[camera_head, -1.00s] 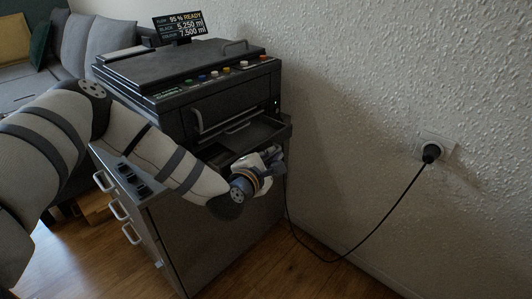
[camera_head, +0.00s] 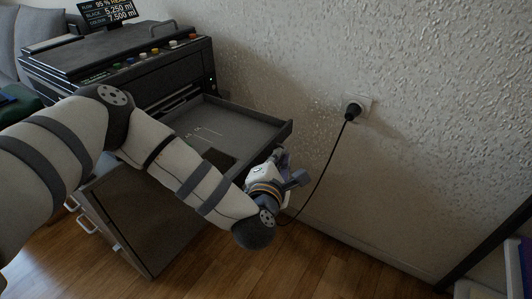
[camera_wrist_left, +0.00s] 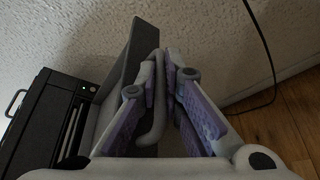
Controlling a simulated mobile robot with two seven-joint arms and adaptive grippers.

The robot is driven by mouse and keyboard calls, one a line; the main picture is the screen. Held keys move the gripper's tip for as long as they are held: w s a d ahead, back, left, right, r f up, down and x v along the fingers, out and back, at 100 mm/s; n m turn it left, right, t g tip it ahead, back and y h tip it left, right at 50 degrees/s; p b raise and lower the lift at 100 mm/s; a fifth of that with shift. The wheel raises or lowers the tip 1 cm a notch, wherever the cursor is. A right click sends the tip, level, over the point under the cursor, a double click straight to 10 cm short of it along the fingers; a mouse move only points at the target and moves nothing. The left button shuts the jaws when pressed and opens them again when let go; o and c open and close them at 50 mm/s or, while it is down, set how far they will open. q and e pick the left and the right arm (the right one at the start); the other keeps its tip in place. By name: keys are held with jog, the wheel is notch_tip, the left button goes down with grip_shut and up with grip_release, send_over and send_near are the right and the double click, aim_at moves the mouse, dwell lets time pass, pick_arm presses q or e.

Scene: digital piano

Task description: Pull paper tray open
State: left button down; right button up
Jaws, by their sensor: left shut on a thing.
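The dark grey paper tray (camera_head: 228,124) sticks far out from the front of the black printer (camera_head: 120,60) in the head view. It is flat and open-topped, and no paper shows in it. My left gripper (camera_head: 283,170) is at the tray's front edge, and my left arm hides part of the tray. In the left wrist view my left gripper (camera_wrist_left: 166,78) is shut on the grey tray handle (camera_wrist_left: 157,118), beside the tray's dark front panel (camera_wrist_left: 132,65). My right gripper is not in view.
The printer stands on a dark cabinet (camera_head: 150,225) with pale handles. A textured wall (camera_head: 300,60) runs close behind the tray. A black cable hangs from the wall socket (camera_head: 362,101) near my gripper. Wood floor (camera_head: 330,265) is clear in front.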

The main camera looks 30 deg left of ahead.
pick_arm(q)
jog(key=shift+s+d+f, duration=0.1)
jog(key=shift+d+f, duration=0.05)
jog(key=shift+d, duration=0.05)
jog(key=c, duration=2)
grip_release()
jog(key=v, duration=1.2)
